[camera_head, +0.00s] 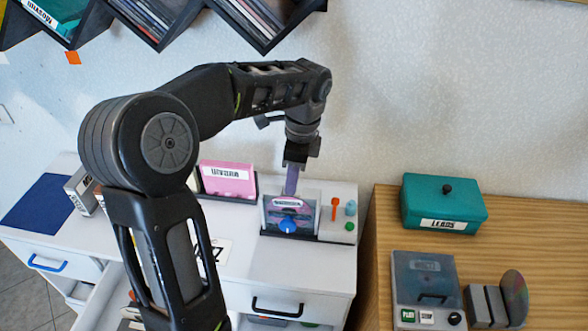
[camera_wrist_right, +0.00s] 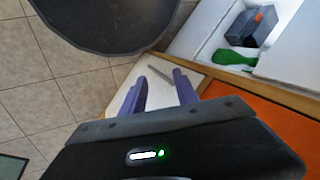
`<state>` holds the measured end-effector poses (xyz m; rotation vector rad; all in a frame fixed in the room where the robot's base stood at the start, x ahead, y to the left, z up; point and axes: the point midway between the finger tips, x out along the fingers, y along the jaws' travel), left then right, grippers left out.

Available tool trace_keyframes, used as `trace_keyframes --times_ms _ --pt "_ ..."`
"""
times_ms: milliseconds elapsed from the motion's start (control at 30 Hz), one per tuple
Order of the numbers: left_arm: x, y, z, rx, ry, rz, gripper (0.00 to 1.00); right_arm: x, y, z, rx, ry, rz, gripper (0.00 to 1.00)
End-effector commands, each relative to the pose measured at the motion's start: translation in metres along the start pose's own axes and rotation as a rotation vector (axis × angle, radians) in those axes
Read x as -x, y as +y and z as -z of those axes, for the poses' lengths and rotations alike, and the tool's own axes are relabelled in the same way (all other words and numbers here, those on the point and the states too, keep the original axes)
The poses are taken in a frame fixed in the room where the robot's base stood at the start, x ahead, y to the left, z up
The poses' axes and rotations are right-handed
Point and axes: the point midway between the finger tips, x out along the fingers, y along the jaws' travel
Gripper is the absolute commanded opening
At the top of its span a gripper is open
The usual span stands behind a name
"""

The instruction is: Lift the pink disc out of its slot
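My left gripper (camera_head: 291,182) points down with its purple fingers at the top of a clear-fronted holder (camera_head: 266,224) on the white cabinet. Something pink with a pale label (camera_head: 289,203) shows inside this holder; I cannot tell whether it is the pink disc or a case. The left fingers are seen nearly edge-on, so their gap and any grip are hidden. My right gripper (camera_wrist_right: 160,90) shows in the right wrist view with its two purple fingers apart and nothing visible between them.
A pink case (camera_head: 228,178) stands left of the holder, and small coloured knobs (camera_head: 335,205) are to its right. A teal box (camera_head: 444,203), a grey player (camera_head: 425,280) and a rack with a shiny disc (camera_head: 515,298) are on the wooden table. Shelves (camera_head: 262,22) hang above.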

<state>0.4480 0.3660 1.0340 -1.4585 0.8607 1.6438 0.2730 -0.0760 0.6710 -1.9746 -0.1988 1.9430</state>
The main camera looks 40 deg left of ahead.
Motion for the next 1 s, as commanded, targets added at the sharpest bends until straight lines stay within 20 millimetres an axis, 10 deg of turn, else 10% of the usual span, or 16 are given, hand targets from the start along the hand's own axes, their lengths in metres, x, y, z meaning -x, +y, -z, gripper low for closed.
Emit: trace_keyframes --times_ms 300,700,1000 --pt "-0.044 0.001 -0.001 0.001 -0.002 -0.003 0.28 0.005 -0.002 -0.001 -0.001 -0.002 -0.002 0.36" --pt "-0.053 0.0 0.0 0.0 -0.001 -0.001 0.28 0.005 -0.001 -0.001 -0.002 -0.002 -0.002 0.36" --pt "-0.053 0.0 0.0 0.0 -0.001 -0.001 0.04 0.005 -0.002 -0.001 -0.001 -0.002 -0.002 0.36"
